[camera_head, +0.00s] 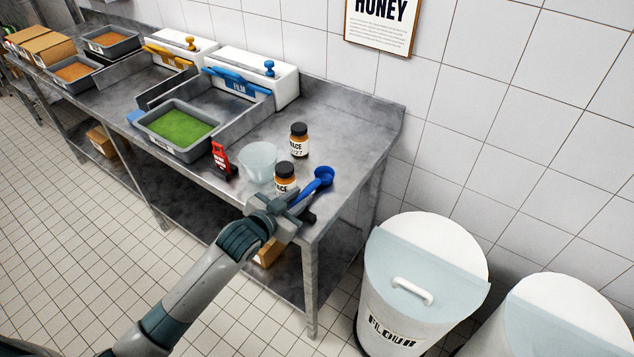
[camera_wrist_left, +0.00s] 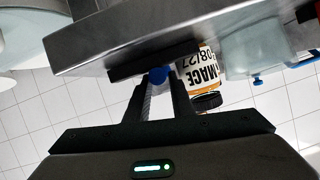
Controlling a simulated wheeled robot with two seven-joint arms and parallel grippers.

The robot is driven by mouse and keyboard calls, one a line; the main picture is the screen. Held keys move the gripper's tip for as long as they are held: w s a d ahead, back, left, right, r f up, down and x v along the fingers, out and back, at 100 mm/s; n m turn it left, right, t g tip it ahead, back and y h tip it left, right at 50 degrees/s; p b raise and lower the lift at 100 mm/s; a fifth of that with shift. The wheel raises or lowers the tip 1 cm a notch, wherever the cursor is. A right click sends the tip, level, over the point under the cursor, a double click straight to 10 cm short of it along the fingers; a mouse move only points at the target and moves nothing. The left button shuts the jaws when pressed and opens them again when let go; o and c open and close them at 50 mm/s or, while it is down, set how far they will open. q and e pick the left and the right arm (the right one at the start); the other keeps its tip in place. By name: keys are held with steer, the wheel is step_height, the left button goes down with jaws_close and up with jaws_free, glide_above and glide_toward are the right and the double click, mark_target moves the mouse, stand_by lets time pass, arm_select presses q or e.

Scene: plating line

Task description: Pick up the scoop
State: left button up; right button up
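The blue scoop (camera_head: 322,176) lies near the front right corner of the steel table, its round bowl toward the back and its handle toward my left gripper. My left gripper (camera_head: 299,207) is at the table's front edge, at the handle end. In the left wrist view, the fingers (camera_wrist_left: 160,95) stand apart, with a blue part of the scoop (camera_wrist_left: 158,75) showing between their tips. I see no clear grip on it. My right gripper is in neither view.
A mace jar (camera_head: 285,178) stands close beside the gripper and also shows in the left wrist view (camera_wrist_left: 203,72). Another jar (camera_head: 299,140), a clear bowl (camera_head: 258,161), a red-and-black item (camera_head: 220,158) and a green-filled tray (camera_head: 180,128) are nearby. A flour bin (camera_head: 420,285) stands right.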

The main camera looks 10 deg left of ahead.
mark_target(305, 194)
arm_select(q)
steer(key=shift+p+x, duration=0.5)
steer(key=shift+x, duration=1.25)
jaws_close()
